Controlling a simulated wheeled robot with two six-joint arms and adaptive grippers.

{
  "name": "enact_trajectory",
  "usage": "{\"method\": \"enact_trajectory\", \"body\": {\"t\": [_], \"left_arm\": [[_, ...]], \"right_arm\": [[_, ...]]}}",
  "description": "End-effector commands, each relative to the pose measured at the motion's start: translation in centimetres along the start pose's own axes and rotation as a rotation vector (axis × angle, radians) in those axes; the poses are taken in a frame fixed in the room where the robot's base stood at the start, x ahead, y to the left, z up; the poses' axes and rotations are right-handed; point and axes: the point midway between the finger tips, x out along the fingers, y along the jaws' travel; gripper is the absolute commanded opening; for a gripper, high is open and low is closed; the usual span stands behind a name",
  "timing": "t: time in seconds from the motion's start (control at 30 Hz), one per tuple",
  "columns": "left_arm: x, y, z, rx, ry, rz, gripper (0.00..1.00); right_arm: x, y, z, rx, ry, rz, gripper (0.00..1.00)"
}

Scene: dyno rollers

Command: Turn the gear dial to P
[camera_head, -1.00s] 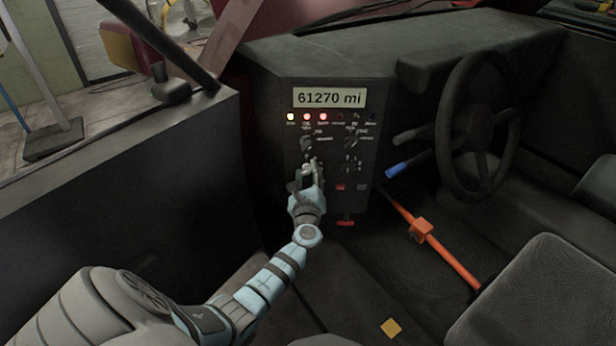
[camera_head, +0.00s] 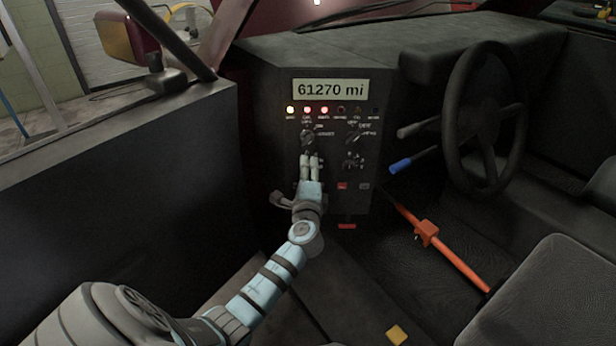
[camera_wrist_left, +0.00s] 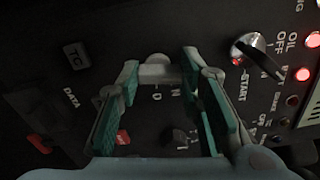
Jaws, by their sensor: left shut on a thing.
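My left gripper (camera_head: 311,158) reaches up to the dark dashboard panel (camera_head: 372,205), just below the upper left knob (camera_head: 308,138). In the left wrist view its fingers (camera_wrist_left: 162,66) are shut on the gear dial (camera_wrist_left: 158,72), a small pale knob between the fingertips. The letters D and N show beside the dial. A P mark cannot be made out, and the dial's exact pointing direction is unclear. In the head view the gripper hides the dial. My right gripper is not in view.
A START knob (camera_wrist_left: 256,57) and a dark knob (camera_wrist_left: 176,138) sit close to the fingers. Red lamps and a mileage display (camera_head: 330,90) are above. A steering wheel (camera_head: 487,120) and an orange bar (camera_head: 455,260) are at right. The door (camera_head: 110,180) stands left.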

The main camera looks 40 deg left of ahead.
Motion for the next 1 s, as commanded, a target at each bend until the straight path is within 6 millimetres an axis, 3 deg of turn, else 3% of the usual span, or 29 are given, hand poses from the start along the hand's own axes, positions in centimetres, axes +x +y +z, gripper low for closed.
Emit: {"method": "enact_trajectory", "body": {"t": [0.4,0.93,0.97,1.0], "left_arm": [[-0.02,0.22,0.05,-0.192,-0.001,0.003,0.05],[-0.03,0.16,0.06,-0.217,-0.001,0.004,0.05],[-0.03,0.17,0.06,-0.217,-0.001,0.004,0.38],[-0.03,0.15,0.05,-0.217,-0.001,0.004,0.44]], "right_arm": [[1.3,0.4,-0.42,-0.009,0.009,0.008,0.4],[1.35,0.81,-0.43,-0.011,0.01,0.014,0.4],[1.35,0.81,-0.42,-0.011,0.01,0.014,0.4],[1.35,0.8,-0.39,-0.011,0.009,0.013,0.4]]}}
